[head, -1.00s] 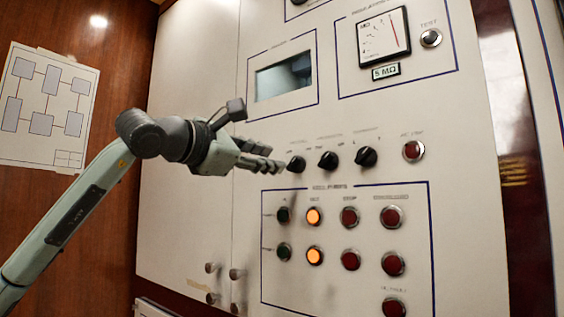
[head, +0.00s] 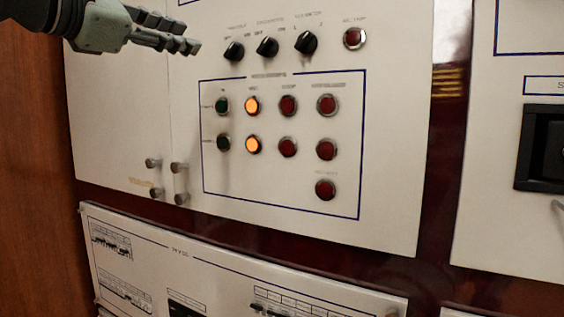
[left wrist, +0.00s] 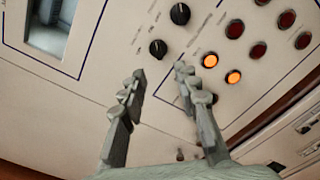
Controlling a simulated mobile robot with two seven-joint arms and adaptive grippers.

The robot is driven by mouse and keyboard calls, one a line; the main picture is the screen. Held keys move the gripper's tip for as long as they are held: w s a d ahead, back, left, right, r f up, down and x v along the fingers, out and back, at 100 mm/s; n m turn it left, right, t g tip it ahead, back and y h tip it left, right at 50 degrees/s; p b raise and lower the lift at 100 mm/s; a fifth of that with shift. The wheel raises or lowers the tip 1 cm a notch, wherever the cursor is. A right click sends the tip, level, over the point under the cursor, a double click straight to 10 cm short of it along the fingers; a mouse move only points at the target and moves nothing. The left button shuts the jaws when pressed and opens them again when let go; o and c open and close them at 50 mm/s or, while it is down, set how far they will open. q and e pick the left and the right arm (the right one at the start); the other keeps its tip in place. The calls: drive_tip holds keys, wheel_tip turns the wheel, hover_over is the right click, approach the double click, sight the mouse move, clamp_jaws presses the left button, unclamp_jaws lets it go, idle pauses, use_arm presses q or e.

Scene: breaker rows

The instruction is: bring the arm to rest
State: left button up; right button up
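My left gripper (head: 192,38) is at the upper left of the head view, in front of the cabinet panel and left of the row of black knobs. Its fingers are apart with nothing between them, as the left wrist view (left wrist: 160,82) shows. The leftmost black knob (head: 233,51) is the closest one to the fingertips, and a gap shows between them. It also shows in the left wrist view (left wrist: 158,48), beyond the fingertips. My right gripper is in neither view.
Right of the gripper are more knobs (head: 305,42) and a red button (head: 354,38). Below are rows of buttons with two lit orange lamps (head: 253,106). Small door knobs (head: 180,168) stick out lower left. A lower panel (head: 230,265) and a right-hand cabinet (head: 490,200) flank these.

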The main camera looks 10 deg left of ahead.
use_arm(q)
drive_tip(key=w+d+f+n+g+h, duration=0.1)
drive_tip(key=d+f+n+g+h, duration=0.35)
drive_tip(key=d+f+h, duration=0.8)
drive_tip(key=w+a+f+n+t+y, duration=0.35)
drive_tip(key=f+n+t+y, duration=0.2)
drive_tip(key=n, duration=0.55)
drive_tip(key=w+a+f+n+t+y, duration=0.3)
drive_tip(key=a+f+n+t+y, duration=0.25)
drive_tip(key=n, duration=0.55)
drive_tip(key=a+f+n+g+y, duration=0.2)
drive_tip(key=a+f+n+y, duration=0.15)
drive_tip(key=f, duration=0.45)
drive_tip(key=a+f+n+g+y, duration=0.1)
drive_tip(key=a+f+n+y, duration=0.1)
drive_tip(key=f+n+y, duration=0.4)
drive_tip(key=a+f+n+g+y, duration=0.1)
drive_tip(key=a+f+n+g, duration=0.2)
drive_tip(key=f, duration=0.6)
drive_tip(key=s+a+f+n+g+y, duration=0.1)
drive_tip(key=s+f+n+g, duration=0.3)
drive_tip(key=f, duration=0.7)
drive_tip(key=s+a+f+n+g, duration=0.1)
drive_tip(key=s+f+n+g, duration=0.15)
drive_tip(key=s+f, duration=0.6)
drive_tip(key=s+d+f+n+g+h, duration=0.2)
drive_tip(key=s+f+g, duration=0.5)
drive_tip(key=s+f, duration=1.2)
drive_tip(key=shift+d+g, duration=0.4)
drive_tip(key=shift+d, duration=0.5)
